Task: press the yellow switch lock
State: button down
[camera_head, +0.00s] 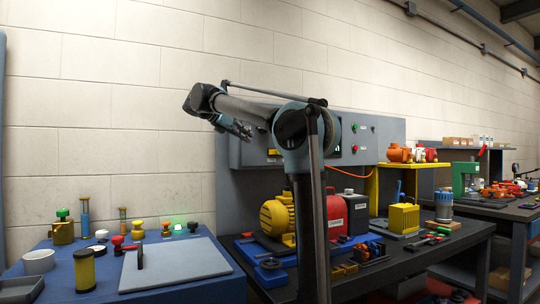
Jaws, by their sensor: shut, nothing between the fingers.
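A small yellow-topped knob (138,226), which looks like the yellow switch lock, stands upright among other small knobs on the blue table (60,292) at the lower left. It is too small to make out its details. My gripper (245,131) is at the end of my raised arm, in front of the wall panel. It is well above and to the right of the knob, apart from it, and it is shut and empty.
A red knob (118,241), an orange one (166,229) and a green-lit one (178,228) stand nearby. A grey plate (190,265) with a dark upright handle lies in front. A yellow motor (277,217) sits on the dark bench at right.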

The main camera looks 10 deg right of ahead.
jog(key=x, duration=1.4)
jog(key=d, duration=0.3)
jog(key=shift+w, duration=0.4)
jog(key=shift+a, duration=0.1)
send_near(271, 150)
jog(key=s, duration=0.1)
jog(key=s+r, duration=0.1)
jog(key=s+a, duration=0.1)
jog(key=shift+s+r, duration=0.2)
jog(key=shift+s, duration=0.1)
